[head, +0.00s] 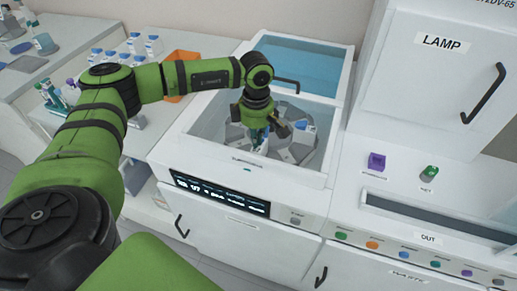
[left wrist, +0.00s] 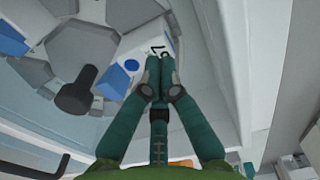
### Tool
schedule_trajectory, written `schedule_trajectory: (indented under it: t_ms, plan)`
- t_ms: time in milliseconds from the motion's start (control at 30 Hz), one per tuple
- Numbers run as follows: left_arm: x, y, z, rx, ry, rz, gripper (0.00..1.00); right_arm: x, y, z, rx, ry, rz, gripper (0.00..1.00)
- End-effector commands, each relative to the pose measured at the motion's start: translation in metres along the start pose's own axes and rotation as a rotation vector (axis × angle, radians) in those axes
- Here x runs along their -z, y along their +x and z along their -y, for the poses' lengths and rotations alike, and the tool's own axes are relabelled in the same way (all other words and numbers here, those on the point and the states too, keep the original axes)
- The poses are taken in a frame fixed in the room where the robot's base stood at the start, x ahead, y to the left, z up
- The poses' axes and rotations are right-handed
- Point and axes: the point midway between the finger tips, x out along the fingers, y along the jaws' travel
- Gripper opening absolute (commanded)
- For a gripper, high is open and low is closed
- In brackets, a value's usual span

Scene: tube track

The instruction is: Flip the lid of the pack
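My left gripper (head: 260,128) reaches down into an open-topped white machine, over its grey rotor (head: 290,112). In the left wrist view my left gripper (left wrist: 159,62) has its two green fingers drawn together at the tips. No clear gap or held thing shows between them. A white and blue pack (head: 260,146) is just below the fingers, partly hidden by them; whether they touch it I cannot tell. Another white and blue pack (head: 304,126) sits in the rotor to the right. The state of either pack's lid is too small to tell. My right gripper is out of view.
The machine's blue see-through cover (head: 305,62) with a dark handle (head: 286,81) lies behind the rotor opening. White walls surround the opening. An orange tray (head: 181,72) and several bottles (head: 130,45) stand on the left bench. A LAMP cabinet (head: 430,70) stands at the right.

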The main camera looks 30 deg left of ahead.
Motion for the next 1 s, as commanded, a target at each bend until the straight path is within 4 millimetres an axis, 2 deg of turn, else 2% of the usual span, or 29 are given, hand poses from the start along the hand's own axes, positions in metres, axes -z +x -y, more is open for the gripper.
schedule_trajectory:
  t_ms: [1000]
  plan:
    - [0.000,0.021,0.000,-0.001,0.000,0.000,0.00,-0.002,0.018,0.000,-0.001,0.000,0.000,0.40]
